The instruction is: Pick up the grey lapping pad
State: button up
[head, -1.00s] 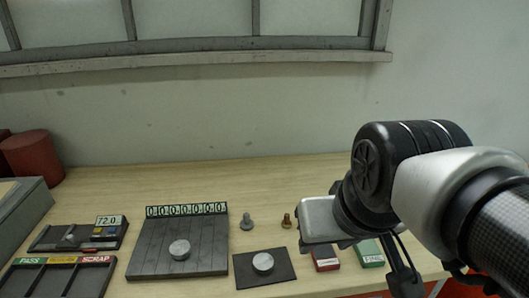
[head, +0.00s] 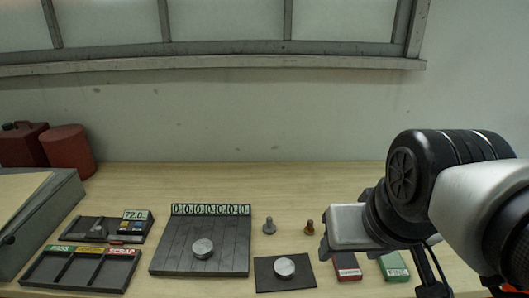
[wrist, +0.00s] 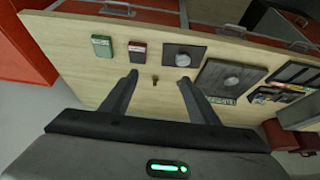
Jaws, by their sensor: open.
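Two grey round discs show in the head view. One disc (head: 284,267) lies on a small dark square mat (head: 264,283); the other disc (head: 202,248) lies on a dark grooved plate (head: 170,262). I cannot tell which is the lapping pad.
A grey bolt (head: 269,226) and a brass bolt (head: 309,228) stand behind the mat. A red block (head: 347,267) and a green block (head: 394,267) lie to its right. A divided PASS/SCRAP tray (head: 80,268), a gauge fixture (head: 92,229) and red containers (head: 68,150) are at left.

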jog(key=w+a+r+g, duration=0.2)
jog(key=w+r, duration=0.2)
jog(key=w, duration=0.6)
jog(key=m+g, duration=0.3)
jog(key=g, duration=0.1)
send_over(270, 217)
notch_tip(270, 217, down, 9)
jog(key=f, duration=1.1)
jog(key=shift+s+d+f, duration=0.2)
jog(key=shift+f, duration=0.2)
jog(key=shift+w+a+f, duration=0.1)
jog(key=shift+a+f, duration=0.05)
jog(key=shift+f, duration=1.2)
jog(key=shift+a+f, duration=0.1)
jog(key=shift+f, duration=1.25)
